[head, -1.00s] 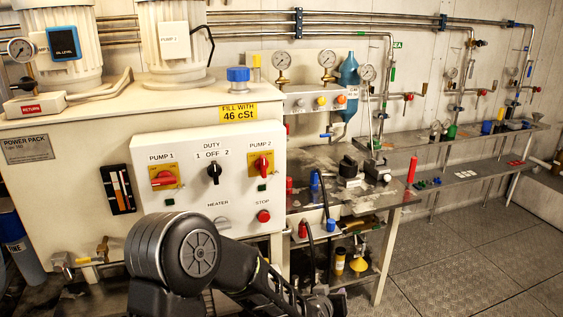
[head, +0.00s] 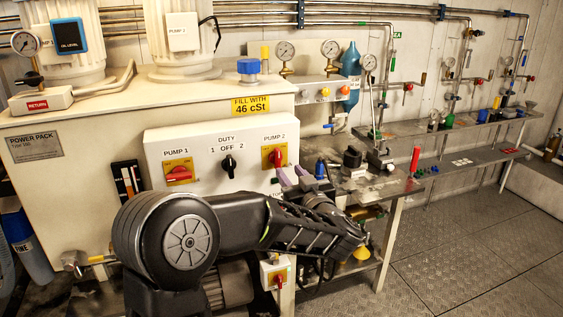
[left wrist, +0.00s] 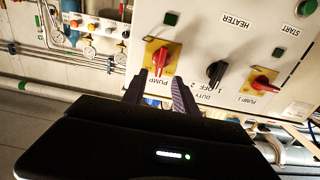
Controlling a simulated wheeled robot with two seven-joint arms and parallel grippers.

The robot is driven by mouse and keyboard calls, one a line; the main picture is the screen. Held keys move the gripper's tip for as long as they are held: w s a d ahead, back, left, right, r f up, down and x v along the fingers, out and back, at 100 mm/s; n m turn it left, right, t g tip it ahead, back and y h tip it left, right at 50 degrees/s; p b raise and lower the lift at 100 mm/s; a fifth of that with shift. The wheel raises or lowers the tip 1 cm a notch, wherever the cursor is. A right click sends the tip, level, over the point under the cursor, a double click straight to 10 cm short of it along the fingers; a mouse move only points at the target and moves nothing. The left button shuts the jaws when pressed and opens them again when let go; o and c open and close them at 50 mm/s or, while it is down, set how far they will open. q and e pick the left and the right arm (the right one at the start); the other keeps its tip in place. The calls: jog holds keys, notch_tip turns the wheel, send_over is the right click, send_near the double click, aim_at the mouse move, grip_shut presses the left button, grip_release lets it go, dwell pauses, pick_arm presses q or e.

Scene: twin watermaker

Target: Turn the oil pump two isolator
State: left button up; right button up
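The oil pump two isolator (head: 274,157) is a red rotary handle on a yellow plate, under the PUMP 2 label at the right of the white panel (head: 206,150). Its handle stands roughly upright in the head view. My left gripper (head: 295,175) is just below and right of it. In the left wrist view the isolator (left wrist: 160,57) lies just ahead of the fingertips. My left gripper (left wrist: 160,78) is open there, its two fingers apart with nothing between them. I cannot tell whether a finger touches the handle. My right gripper is in neither view.
The black duty switch (head: 228,167) and the pump one isolator (head: 179,173) are on the same panel. A small box with a red knob (head: 280,277) sits lower down. A cluttered bench (head: 395,187) stands to the right. The floor (head: 460,255) at right is clear.

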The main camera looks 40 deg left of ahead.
aim_at(279, 159)
pick_arm(q)
jog(key=p+x, duration=0.1)
jog(key=x, duration=0.6)
jog(key=shift+w+a+p, duration=0.1)
jog(key=shift+a+p, duration=0.15)
jog(key=shift+p, duration=0.05)
jog(key=shift+c, duration=0.5)
grip_shut()
